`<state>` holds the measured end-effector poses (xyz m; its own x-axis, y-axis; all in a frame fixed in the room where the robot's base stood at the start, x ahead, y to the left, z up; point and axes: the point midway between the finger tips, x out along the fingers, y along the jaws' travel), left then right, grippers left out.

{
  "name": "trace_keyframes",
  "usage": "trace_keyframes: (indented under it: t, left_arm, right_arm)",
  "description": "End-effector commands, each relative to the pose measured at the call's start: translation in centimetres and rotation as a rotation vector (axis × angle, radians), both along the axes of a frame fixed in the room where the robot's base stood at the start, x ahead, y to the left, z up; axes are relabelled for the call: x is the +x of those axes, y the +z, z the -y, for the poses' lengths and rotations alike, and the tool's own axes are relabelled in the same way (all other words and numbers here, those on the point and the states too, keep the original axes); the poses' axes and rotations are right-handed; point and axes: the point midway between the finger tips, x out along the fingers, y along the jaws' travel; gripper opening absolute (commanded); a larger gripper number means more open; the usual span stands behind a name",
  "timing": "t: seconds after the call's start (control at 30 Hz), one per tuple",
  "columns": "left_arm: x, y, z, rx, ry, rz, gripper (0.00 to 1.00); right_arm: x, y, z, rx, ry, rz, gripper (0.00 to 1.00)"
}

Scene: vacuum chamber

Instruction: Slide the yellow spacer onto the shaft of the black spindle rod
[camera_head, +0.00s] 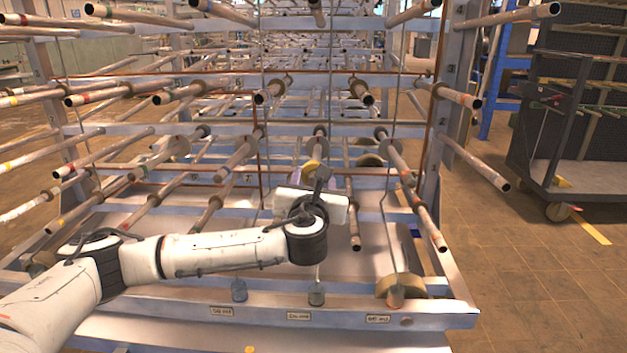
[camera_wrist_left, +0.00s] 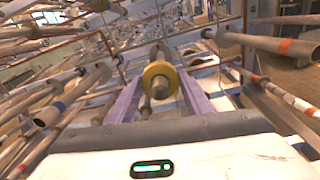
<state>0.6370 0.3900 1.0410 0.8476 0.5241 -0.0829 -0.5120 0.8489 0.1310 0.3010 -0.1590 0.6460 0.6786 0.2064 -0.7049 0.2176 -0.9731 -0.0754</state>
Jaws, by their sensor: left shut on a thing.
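The yellow spacer (camera_wrist_left: 149,71) is a ring held between the two purple fingers of my left gripper (camera_wrist_left: 155,98). In the head view, a small part of the spacer (camera_head: 312,165) shows just beyond my left wrist, which hides most of the gripper. In the left wrist view, a brownish rod end fills the ring's hole, and a dark rod (camera_wrist_left: 158,49), likely the spindle rod, continues behind it in line. The spacer looks lined up with or around this rod; I cannot tell how deep. My right gripper is not in view.
Many rods stick out of the metal rack (camera_head: 445,215) on both sides of my left arm. Cords hang to several small cylinders, one of them a grey cylinder (camera_head: 316,295), above the labelled lower rail (camera_head: 260,312). A dark cart (camera_head: 575,130) stands right; the floor there is open.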

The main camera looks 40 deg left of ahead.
Motion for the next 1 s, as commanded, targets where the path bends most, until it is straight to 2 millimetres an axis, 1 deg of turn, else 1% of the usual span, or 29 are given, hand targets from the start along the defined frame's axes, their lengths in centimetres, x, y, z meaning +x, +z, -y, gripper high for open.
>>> trace_keyframes:
  t: [0.7,1.0]
  left_arm:
    - [2.4,-0.2,-1.5,0.000,0.000,0.001,0.24]
    - [2.6,-0.2,-1.6,0.000,-0.001,0.001,0.24]
  right_arm:
    - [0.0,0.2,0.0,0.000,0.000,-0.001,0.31]
    - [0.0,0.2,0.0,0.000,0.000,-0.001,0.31]
